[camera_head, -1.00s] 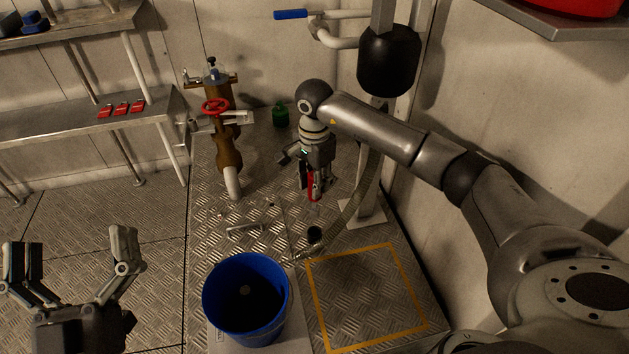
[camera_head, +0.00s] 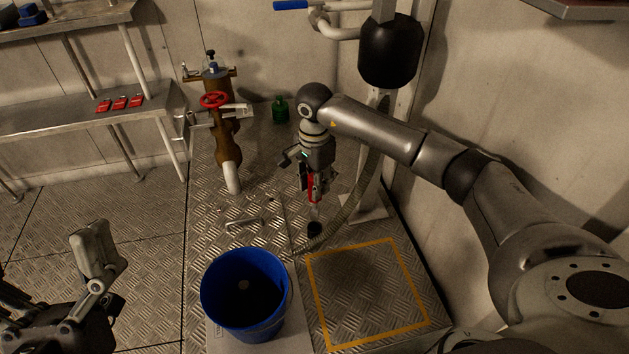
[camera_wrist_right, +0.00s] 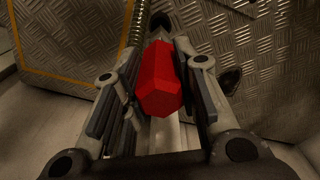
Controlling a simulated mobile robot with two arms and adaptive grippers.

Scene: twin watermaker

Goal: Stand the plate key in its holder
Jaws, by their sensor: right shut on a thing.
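The plate key has a red handle (camera_head: 311,187) and a pale grey shaft (camera_head: 315,212) pointing down. My right gripper (camera_head: 315,188) is shut on the red handle, which also shows between the fingers in the right wrist view (camera_wrist_right: 160,82). A small black cup-like piece on the deck, apparently the holder (camera_head: 315,229), is right below the key. The shaft's lower end meets it in the head view; I cannot tell whether it is inside or just above. My left gripper (camera_head: 50,268) is open and empty at the lower left, partly cut off by the edge.
A blue bucket (camera_head: 246,328) stands in front of the holder. A yellow-outlined square (camera_head: 366,243) on the deck is clear. A hose (camera_head: 350,212) runs close by on the right. A brown pipe with a red handwheel (camera_head: 214,100) and a green bottle (camera_head: 280,109) stand behind.

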